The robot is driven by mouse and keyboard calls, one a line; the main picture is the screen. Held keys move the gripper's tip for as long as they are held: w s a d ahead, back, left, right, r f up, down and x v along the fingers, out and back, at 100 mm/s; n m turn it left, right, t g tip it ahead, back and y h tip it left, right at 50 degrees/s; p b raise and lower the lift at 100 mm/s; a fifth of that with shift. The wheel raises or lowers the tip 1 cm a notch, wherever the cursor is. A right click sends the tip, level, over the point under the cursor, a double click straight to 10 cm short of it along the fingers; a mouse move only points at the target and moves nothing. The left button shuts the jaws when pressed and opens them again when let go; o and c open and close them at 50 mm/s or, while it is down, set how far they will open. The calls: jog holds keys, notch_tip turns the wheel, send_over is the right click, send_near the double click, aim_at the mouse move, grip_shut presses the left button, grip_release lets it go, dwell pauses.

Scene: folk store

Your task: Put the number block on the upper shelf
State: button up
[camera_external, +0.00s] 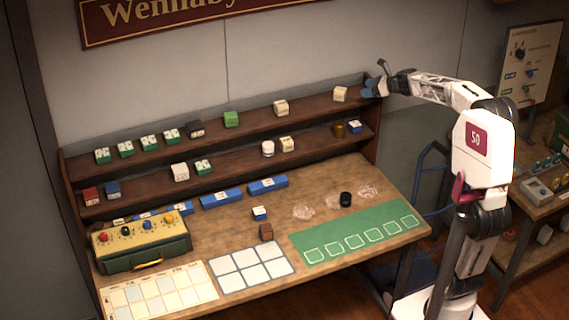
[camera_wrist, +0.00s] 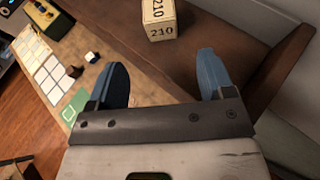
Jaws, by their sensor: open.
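A cream number block marked 210 (camera_wrist: 160,22) rests on a brown wooden shelf, just beyond my fingertips in the wrist view. It appears to be the cream block (camera_external: 340,94) at the right end of the upper shelf (camera_external: 303,108) in the external view. My gripper (camera_wrist: 161,75) is open and empty, its two blue fingers spread apart, with the block ahead of the gap and not touched. In the external view my gripper (camera_external: 373,88) is at the right end of the upper shelf, just right of that block.
The lower shelf (camera_external: 234,165) holds several blocks and a white jar (camera_external: 268,148). Other blocks stand along the upper shelf, including a green one (camera_external: 231,119). On the table are a toolbox (camera_external: 141,244), a green mat (camera_external: 345,238), a brown block (camera_external: 266,231) and a black cylinder (camera_external: 346,199).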

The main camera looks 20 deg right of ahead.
jog(key=s+a+f+n+g+h, duration=0.2)
jog(key=s+f+n, duration=0.2)
jog(key=s+n, duration=0.55)
jog(key=s+a+f+n+g+h, duration=0.1)
jog(key=s+a+f+n+g, duration=0.2)
jog(key=s, duration=1.1)
jog(key=s+d+f+n+h, duration=0.2)
jog(key=s+f+n, duration=0.1)
jog(key=s, duration=0.4)
jog(key=s+d+f+n+g+h, duration=0.1)
jog(key=s+d+f+n+h, duration=0.1)
jog(key=s+n, duration=0.4)
jog(key=s+d+f+n+g+h, duration=0.1)
jog(key=s+f+n, duration=0.4)
jog(key=s, duration=0.5)
jog(key=shift+d+h, duration=0.5)
jog(key=shift+h, duration=0.4)
